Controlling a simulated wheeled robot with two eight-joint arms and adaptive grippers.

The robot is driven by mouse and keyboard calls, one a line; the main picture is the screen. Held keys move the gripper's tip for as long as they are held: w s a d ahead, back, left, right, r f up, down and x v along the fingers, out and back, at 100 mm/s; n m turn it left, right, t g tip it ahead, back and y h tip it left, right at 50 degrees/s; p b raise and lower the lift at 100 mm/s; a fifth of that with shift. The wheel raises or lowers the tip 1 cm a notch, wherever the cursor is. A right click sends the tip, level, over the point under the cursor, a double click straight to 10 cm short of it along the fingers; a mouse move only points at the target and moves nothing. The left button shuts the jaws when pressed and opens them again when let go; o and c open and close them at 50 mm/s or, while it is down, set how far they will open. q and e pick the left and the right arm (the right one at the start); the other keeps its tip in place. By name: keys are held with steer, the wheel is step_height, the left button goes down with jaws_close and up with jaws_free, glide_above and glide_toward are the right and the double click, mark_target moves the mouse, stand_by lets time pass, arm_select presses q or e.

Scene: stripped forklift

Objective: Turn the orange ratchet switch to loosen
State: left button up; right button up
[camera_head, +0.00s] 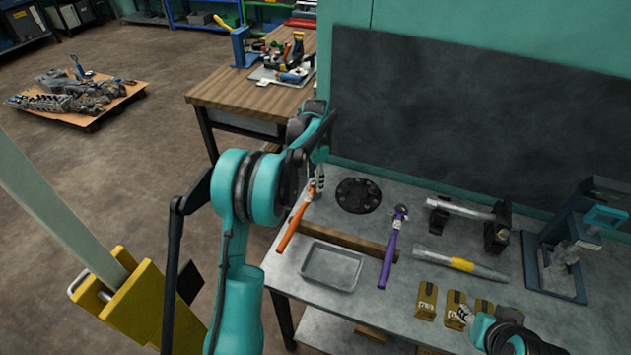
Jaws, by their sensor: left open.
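An orange-handled ratchet (294,224) lies on the grey metal bench at its left end, with its head pointing to the back. My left gripper (319,178) is open, with its fingers pointing down close to the ratchet's head. The arm and gripper partly cover the head, so I cannot tell whether they touch, and the switch is too small to make out. My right gripper (468,316) is at the bottom right, near the yellow-brown blocks; its fingers are too small to judge.
A purple-handled ratchet (388,257), a black round flange (358,195), a grey tray (331,266) and a wooden strip (345,239) are nearby.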

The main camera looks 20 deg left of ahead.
arm_select(q)
jaws_close()
steer(key=shift+n, duration=0.4)
steer(key=n+p, duration=0.1)
steer(key=n, duration=0.2)
steer(key=shift+p, duration=0.4)
steer(key=n+p, duration=0.1)
steer(key=n, duration=0.3)
steer(key=n+p, duration=0.1)
steer(key=n, duration=0.4)
steer(key=n+p, duration=0.1)
steer(key=n, duration=0.4)
